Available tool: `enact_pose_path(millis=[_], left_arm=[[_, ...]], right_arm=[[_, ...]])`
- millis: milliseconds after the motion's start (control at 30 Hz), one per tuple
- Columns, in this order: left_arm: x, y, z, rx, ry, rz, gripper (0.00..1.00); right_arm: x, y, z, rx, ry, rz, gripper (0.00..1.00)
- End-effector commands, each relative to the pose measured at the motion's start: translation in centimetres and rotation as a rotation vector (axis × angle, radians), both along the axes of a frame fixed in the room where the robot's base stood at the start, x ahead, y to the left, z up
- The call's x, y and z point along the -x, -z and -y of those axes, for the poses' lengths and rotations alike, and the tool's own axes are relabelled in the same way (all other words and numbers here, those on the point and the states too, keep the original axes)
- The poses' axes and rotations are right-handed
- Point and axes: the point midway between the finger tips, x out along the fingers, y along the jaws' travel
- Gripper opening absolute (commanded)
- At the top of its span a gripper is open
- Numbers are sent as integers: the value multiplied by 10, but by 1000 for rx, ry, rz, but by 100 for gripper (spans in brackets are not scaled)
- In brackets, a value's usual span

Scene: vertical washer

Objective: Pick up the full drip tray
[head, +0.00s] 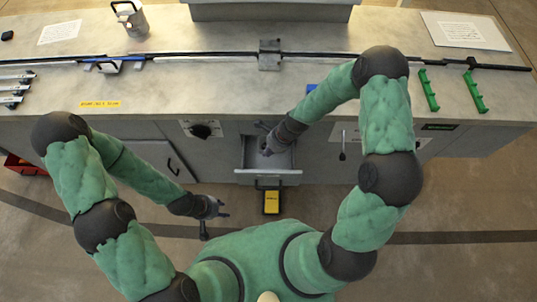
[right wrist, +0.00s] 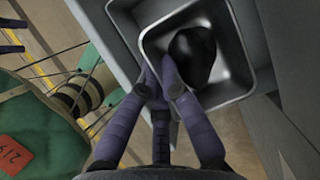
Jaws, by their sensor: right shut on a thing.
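The drip tray (right wrist: 243,77) is a grey metal pan with a rounded inner edge and a dark, black mass (right wrist: 192,57) inside it. In the head view it appears as an open grey drawer-like tray (head: 288,172) at the front of the counter. My right gripper (right wrist: 163,80) is shut on the tray's near wall, its fingers overlapping the rim. In the head view the right gripper (head: 268,148) reaches into the tray's opening and hides part of it. My left gripper (head: 216,218) hangs low over the floor, left of the tray, with its fingers spread and empty.
A yellow and black case (head: 271,202) stands on the floor just below the tray. The grey counter (head: 215,85) spans the width, with a long rod, green racks (head: 475,92) and a metal jug (head: 131,19) on it. A red box (head: 24,166) sits at far left.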

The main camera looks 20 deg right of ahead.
Motion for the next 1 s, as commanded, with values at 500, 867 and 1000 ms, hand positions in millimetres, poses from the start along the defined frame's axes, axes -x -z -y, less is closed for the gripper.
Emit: enact_pose_path(millis=[500, 867, 1000], left_arm=[[0, -13, 0, 0, 0, 0, 40], [0, 7, 0, 0, 0, 0, 40], [0, 12, 0, 0, 0, 0, 40]], right_arm=[[55, -45, -16, 0, 1, 0, 0], [116, -44, -33, 0, -1, 1, 0], [136, -45, -39, 1, 1, 2, 0]])
